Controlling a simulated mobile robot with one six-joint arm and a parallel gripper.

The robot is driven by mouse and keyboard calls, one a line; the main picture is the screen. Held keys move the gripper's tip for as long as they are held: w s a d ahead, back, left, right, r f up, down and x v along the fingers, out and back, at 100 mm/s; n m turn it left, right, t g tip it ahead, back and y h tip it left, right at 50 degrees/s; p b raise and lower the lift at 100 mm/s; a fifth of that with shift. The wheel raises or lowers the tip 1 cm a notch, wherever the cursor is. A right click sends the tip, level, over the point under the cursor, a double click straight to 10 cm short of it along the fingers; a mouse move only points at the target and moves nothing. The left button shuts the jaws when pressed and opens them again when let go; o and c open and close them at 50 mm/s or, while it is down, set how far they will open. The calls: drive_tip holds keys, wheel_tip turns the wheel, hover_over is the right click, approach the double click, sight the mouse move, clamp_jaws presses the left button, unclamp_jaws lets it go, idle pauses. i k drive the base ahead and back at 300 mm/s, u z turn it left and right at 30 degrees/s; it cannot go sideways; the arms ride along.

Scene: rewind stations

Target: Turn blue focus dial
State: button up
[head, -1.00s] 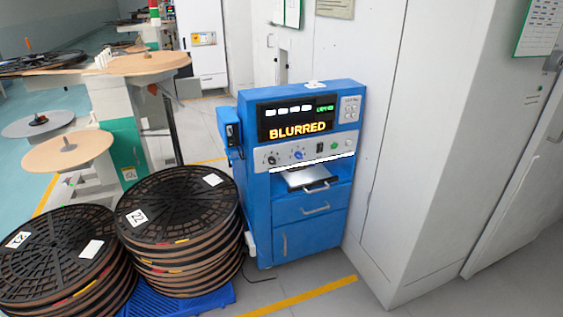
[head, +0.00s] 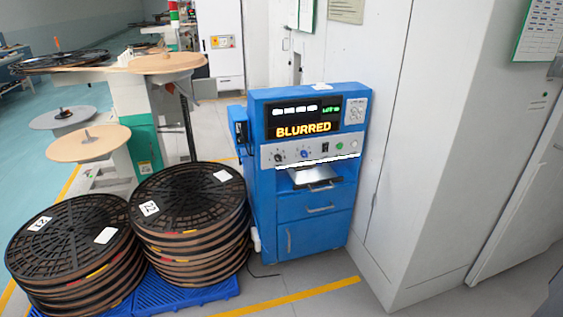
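The blue focus dial (head: 304,153) is a small round knob on the grey control panel of a blue cabinet station (head: 311,231). A dark knob (head: 278,157) sits to its left on the same panel. The display (head: 303,118) above reads "BLURRED" in orange letters, with a row of white marks and small green text over it. A lit tray (head: 313,175) sticks out below the panel. My gripper is not in view.
Stacks of reels (head: 75,247) and (head: 190,205) stand on a blue pallet (head: 190,296) left of the cabinet. White wall cabinets (head: 440,130) rise close on the right. Open floor with a yellow line (head: 290,299) lies in front.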

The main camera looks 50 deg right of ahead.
sight(304, 154)
drive_tip(key=u, duration=0.8)
drive_tip(key=k, duration=1.4)
drive_tip(key=z, duration=0.35)
drive_tip(key=i, duration=0.6)
drive_tip(key=z, duration=0.55)
drive_tip(key=i, duration=0.95)
drive_tip(key=u, duration=0.15)
